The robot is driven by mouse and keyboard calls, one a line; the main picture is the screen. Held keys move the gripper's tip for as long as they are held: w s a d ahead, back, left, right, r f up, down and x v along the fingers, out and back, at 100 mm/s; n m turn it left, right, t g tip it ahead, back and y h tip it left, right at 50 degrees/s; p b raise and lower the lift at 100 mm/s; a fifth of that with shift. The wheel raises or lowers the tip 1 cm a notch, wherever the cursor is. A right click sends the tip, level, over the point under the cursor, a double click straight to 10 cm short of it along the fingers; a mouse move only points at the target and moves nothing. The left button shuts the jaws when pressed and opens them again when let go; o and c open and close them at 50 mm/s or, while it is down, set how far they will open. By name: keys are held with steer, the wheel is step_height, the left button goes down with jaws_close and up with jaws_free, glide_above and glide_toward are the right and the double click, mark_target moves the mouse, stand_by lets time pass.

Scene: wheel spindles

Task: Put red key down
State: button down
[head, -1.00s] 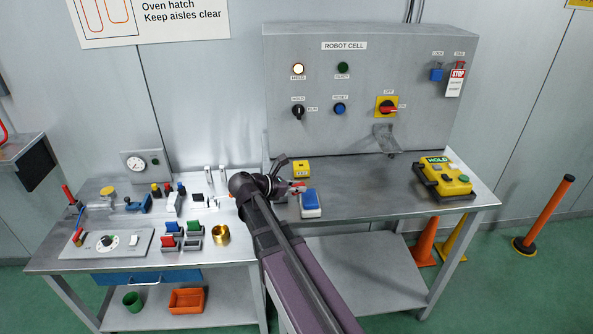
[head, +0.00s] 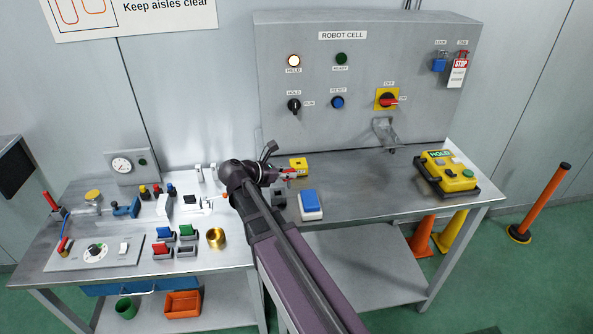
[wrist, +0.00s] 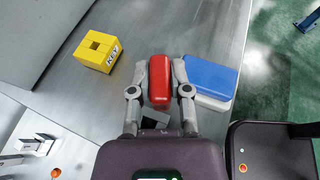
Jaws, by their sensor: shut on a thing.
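The red key (wrist: 160,82) is a rounded red piece between the fingers of my gripper (wrist: 160,70) in the wrist view. My gripper is shut on it. In the head view a bit of the red key (head: 287,172) shows at the tip of my gripper (head: 284,175), above the right-hand bench. A yellow block (wrist: 98,50) labelled KEY, with a square opening in its top, lies left of my gripper in the wrist view. The yellow block (head: 299,163) is just behind the gripper in the head view. I cannot tell how high the key is above the bench.
A blue-and-white box (wrist: 212,80) is close to my gripper's right finger; it also shows in the head view (head: 311,205). A grey socket (head: 278,198) stands beside it. A yellow HOLD pendant (head: 449,175) lies at the far right.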

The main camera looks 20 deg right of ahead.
steer(key=shift+w, duration=0.15)
steer(key=shift+w+d+f, duration=0.1)
steer(key=shift+w, duration=0.1)
steer(key=w+d, duration=0.2)
steer(key=w, duration=0.1)
steer(key=w+d+f+b, duration=0.1)
steer(key=w+d, duration=0.2)
steer(key=w, duration=0.1)
steer(key=w+d, duration=0.3)
steer(key=w, duration=0.1)
steer(key=shift+d+f, duration=0.15)
steer(key=shift+d, duration=0.1)
steer(key=shift+w+d, duration=0.15)
steer(key=shift+w, duration=0.05)
steer(key=shift+w+d+f+b, duration=0.25)
steer(key=shift+w+f+b, duration=0.1)
steer(key=shift+f+b, duration=1.5)
steer(key=shift+b, duration=0.2)
